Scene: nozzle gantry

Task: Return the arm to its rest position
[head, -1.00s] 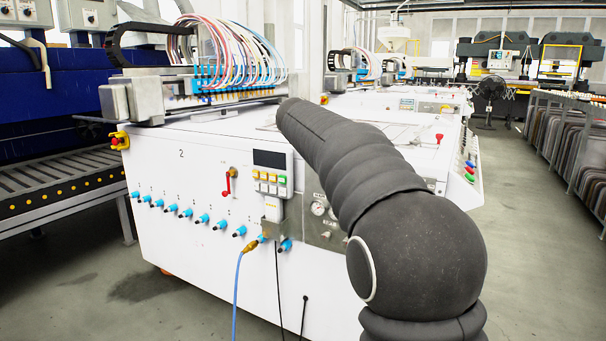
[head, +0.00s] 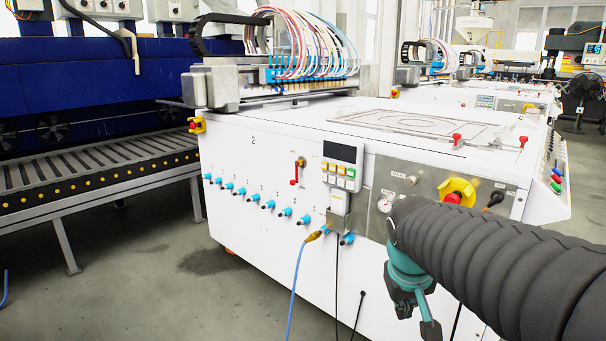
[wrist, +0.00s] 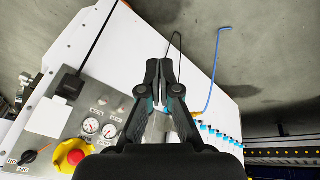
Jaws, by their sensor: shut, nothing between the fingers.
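My arm, in a black ribbed sleeve, enters the head view from the lower right. My gripper (head: 412,300) hangs at its end, teal and dark, in front of the right part of the white machine's front (head: 300,240). In the wrist view my gripper (wrist: 166,75) is shut, its two black fingertips together with nothing between them. Behind it are the machine's white side and grey control panel (wrist: 75,115). Whether any part of my arm is close to touching the panel cannot be told.
The panel carries a red stop button on a yellow base (head: 456,194) and gauges. Blue fittings (head: 268,204) line the front, and a blue hose (head: 297,285) hangs to the floor. A roller conveyor (head: 90,175) stands at left. The floor (head: 150,290) between is open.

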